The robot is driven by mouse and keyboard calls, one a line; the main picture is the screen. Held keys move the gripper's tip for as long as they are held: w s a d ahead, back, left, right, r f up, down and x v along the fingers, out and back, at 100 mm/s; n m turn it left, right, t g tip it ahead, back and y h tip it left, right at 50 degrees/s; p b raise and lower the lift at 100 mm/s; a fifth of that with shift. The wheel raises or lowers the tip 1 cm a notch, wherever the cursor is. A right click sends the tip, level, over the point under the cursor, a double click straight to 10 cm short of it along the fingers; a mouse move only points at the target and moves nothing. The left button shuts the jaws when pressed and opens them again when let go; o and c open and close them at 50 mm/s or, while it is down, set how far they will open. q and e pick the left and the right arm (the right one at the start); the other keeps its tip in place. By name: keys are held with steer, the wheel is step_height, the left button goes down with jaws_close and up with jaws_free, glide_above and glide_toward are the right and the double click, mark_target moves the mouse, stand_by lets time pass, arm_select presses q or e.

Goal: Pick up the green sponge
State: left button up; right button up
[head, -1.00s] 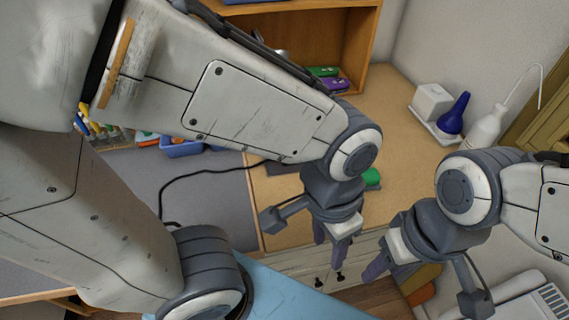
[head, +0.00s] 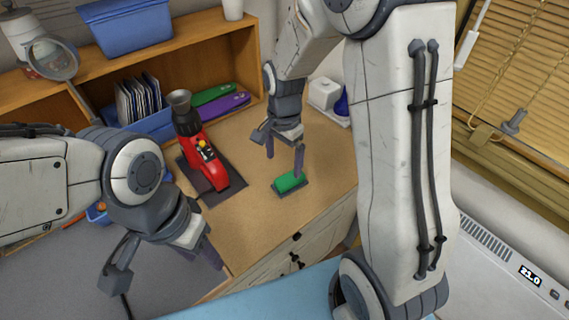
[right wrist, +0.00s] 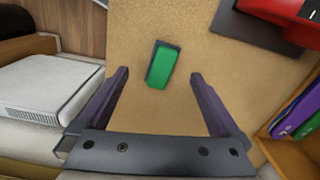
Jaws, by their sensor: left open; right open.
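The green sponge (head: 288,182) lies on the wooden cabinet top, with a dark grey backing showing along one side. In the right wrist view the sponge (right wrist: 160,66) sits ahead of and between the two spread fingers. My right gripper (head: 285,160) is open and empty, and it hangs over the counter by the sponge; the gap between them is hard to judge. In the right wrist view my right gripper (right wrist: 163,88) shows both fingers apart. My left gripper (head: 198,250) is open over the grey area at the left, away from the sponge.
A red machine (head: 203,155) stands on a dark mat left of the sponge. Green and purple items (head: 222,101) lie on the shelf behind. A white box (head: 323,93) and a blue bottle (head: 342,102) stand at the back right. The counter around the sponge is clear.

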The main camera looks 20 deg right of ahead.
mark_target(290, 177)
steer(key=d+m, duration=0.1)
steer(key=w+d+f, duration=0.1)
steer(key=d+m, duration=0.1)
steer(key=shift+w+f+m, duration=0.2)
steer(key=shift+w+m, duration=0.1)
step_height(290, 177, down, 4)
steer(key=shift+r+p, duration=0.1)
steer(key=shift+p, duration=0.4)
steer(key=shift+w+a+f+p, duration=0.15)
steer(key=shift+f+p, duration=0.4)
steer(key=shift+f, duration=1.05)
steer(key=shift+w+a+f+p, duration=0.15)
steer(key=shift+f+p, duration=0.35)
steer(key=shift+f, duration=1.05)
steer(key=shift+d, duration=0.1)
steer(key=c, duration=1.4)
arm_select(q)
step_height(290, 177, up, 4)
steer(key=shift+f, duration=0.1)
arm_select(e)
steer(key=shift+r, duration=0.1)
